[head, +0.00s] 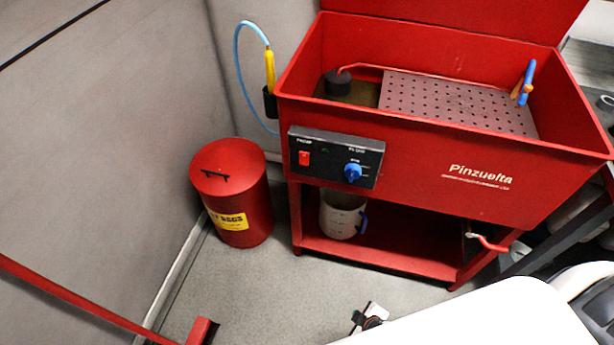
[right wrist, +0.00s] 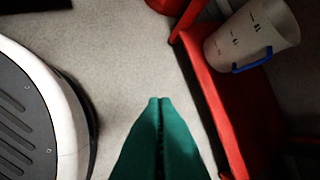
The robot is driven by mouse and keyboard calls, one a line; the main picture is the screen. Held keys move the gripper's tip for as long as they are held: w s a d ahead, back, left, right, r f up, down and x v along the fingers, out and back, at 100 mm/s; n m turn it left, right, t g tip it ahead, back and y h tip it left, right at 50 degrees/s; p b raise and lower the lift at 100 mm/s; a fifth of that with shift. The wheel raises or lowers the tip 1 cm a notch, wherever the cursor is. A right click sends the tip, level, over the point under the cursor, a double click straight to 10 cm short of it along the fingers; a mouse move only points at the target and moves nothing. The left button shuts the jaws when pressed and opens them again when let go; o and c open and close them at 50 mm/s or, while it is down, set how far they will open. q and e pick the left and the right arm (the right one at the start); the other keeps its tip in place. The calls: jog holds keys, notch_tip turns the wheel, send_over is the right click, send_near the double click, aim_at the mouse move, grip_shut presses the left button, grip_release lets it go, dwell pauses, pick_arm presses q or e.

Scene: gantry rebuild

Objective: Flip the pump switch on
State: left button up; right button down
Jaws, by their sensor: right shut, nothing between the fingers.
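The pump switch (head: 304,158) is a small red rocker under a pale label, at the left of the black control panel (head: 328,172) on the front of the red parts washer (head: 410,165). I cannot tell which way the rocker is tipped. A blue knob (head: 352,172) sits to its right. My right gripper (right wrist: 160,100) has green fingers pressed together with nothing between them. It points at the floor beside the washer's lower shelf (right wrist: 225,110), well away from the switch. The switch is not in the right wrist view. My left gripper is not in view.
A red waste can (head: 232,190) stands left of the washer. A white jug (head: 340,218) with a blue handle is on the lower shelf and shows in the right wrist view (right wrist: 255,35). A hose with a yellow handle (head: 270,72) hangs at the washer's left.

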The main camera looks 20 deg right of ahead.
jog(key=w+a+r+n+t+b, duration=0.2)
jog(key=w+r+n+t, duration=0.25)
jog(key=w+r, duration=0.7)
jog(key=w+a+r+n+t+y+b, duration=0.1)
jog(key=w+r+n+t, duration=0.1)
jog(key=r, duration=0.9)
jog(key=w+a+r+n+t+y+b, duration=0.1)
jog(key=w+a+r+n+t+y, duration=0.1)
jog(key=r, duration=0.9)
jog(key=w+n+t, duration=0.1)
jog(key=w+n, duration=0.1)
jog(key=n, duration=0.1)
jog(key=shift+a+t, duration=0.2)
jog(key=shift+t, duration=0.15)
jog(key=shift+w+r, duration=0.1)
jog(key=shift+w, duration=0.05)
send_near(299, 163)
jog(key=w+a, duration=0.2)
jog(key=a, duration=0.1)
jog(key=w, duration=0.1)
jog(key=w+d, duration=0.2)
jog(key=shift+w+f+p, duration=0.3)
